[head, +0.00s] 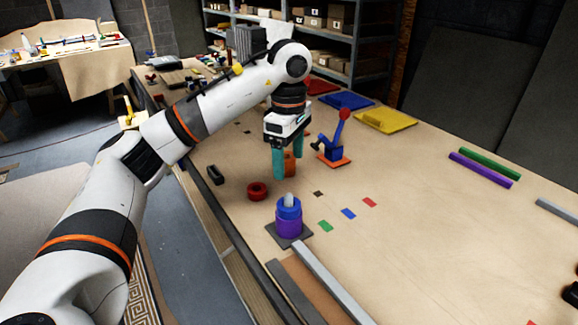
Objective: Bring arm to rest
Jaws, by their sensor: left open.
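My left arm comes in from the left and reaches over the wooden table (440,200). My left gripper (289,167) points down with its teal fingers apart. An orange block (290,162) shows between and behind the fingers; I cannot tell whether they touch it. My right gripper is not in view.
A purple and blue ring stack (288,222) stands on a dark base, with a red ring (257,191) behind it. A blue and red jointed piece (335,145) stands on an orange plate right of the gripper. Purple (480,170) and green bars lie farther right. The table's centre right is clear.

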